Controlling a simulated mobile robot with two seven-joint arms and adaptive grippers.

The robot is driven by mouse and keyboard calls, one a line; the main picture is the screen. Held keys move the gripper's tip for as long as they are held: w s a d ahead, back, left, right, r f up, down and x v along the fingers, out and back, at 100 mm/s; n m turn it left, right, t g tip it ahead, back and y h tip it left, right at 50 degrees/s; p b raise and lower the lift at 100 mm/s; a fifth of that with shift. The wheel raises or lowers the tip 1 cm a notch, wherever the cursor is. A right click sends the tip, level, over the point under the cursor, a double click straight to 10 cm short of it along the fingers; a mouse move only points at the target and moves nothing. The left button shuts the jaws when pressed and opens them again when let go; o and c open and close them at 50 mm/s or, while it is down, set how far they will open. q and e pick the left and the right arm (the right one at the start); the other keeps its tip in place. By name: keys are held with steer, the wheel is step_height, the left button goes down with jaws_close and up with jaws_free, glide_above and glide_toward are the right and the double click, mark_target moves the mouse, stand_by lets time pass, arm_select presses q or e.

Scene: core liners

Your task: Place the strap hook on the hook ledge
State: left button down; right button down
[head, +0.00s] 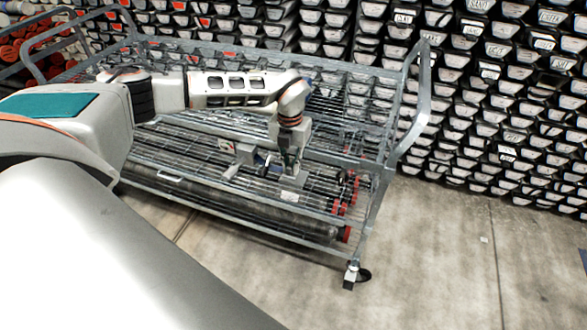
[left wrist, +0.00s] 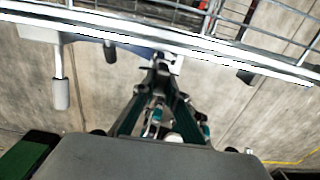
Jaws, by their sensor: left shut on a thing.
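My left gripper (head: 289,164) reaches over the wire cart and points down near its front right rail. In the left wrist view its fingers (left wrist: 162,72) are closed together on a small grey metal piece, apparently the strap hook (left wrist: 172,59), largely hidden by the fingers. A dark blue strip runs left from the fingertips to a grey block (head: 245,154) with a downward prong, also in the left wrist view (left wrist: 60,92). A pale metal rail (left wrist: 225,50) crosses just beyond the fingertips; I cannot tell whether it is the hook ledge, or whether the hook touches it. My right gripper is out of view.
The cart's raised right end frame (head: 412,95) stands beyond the gripper. Long dark tubes with red ends (head: 343,234) lie on the lower shelf. Stacked dark trays (head: 490,85) fill the back wall.

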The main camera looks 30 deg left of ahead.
arm_select(q)
steer(key=shift+w+a, duration=0.15)
steer(key=shift+w, duration=0.45)
steer(key=shift+w+a, duration=0.15)
steer(key=shift+w, duration=0.45)
steer(key=shift+f, duration=1.8)
steer(key=c, duration=2)
jaws_free()
steer(key=shift+f, duration=0.15)
steer(key=shift+c, duration=0.2)
